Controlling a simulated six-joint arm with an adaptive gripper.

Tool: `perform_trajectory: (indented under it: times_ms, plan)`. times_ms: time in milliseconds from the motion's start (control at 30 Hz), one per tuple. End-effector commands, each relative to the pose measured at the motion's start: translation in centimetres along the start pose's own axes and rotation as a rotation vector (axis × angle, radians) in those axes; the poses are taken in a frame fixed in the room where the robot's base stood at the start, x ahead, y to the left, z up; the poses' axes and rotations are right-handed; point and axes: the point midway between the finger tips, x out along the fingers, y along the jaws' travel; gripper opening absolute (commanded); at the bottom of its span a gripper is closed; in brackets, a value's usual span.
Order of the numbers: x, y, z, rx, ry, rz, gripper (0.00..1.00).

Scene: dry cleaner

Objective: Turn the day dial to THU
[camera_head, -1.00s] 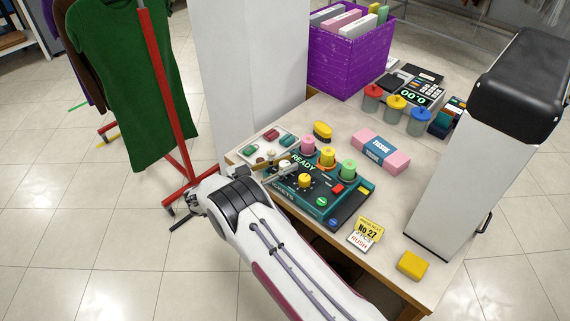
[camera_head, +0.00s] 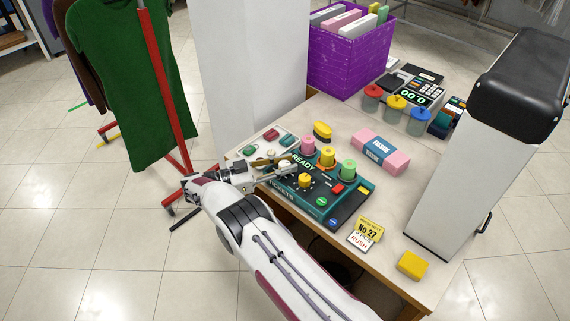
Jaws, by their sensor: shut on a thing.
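The teal ticket machine (camera_head: 335,205), lettered READY and TICKETS, stands on the near left part of the counter. A yellow knob (camera_head: 305,181) with small marks around it is on its top. A pale round knob (camera_head: 284,167) sits left of the yellow one. My gripper (camera_head: 285,166) comes in from the left, low over the machine's left end. Its fingers are shut on the pale knob, one on the far side and one on the near side. The yellow knob is just right of the fingertips. Day lettering is too small to read, so the dial's setting cannot be told.
Pink, yellow and green spools (camera_head: 327,157) stand along the machine's back. A tray (camera_head: 246,153) with small items lies behind my gripper. A pink tissue box (camera_head: 381,152), ticket cards (camera_head: 365,233) and a yellow block (camera_head: 411,265) are to the right.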

Motion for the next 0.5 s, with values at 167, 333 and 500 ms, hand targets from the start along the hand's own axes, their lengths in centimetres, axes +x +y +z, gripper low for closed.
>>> perform_trajectory:
  times_ms: [167,333,500]
  plan:
    - [0.03,0.04,0.06,0.000,0.001,0.019,0.01]
    - [0.02,0.01,0.02,0.001,0.001,0.027,0.01]
    - [0.02,0.01,0.01,0.000,0.001,0.030,0.01]
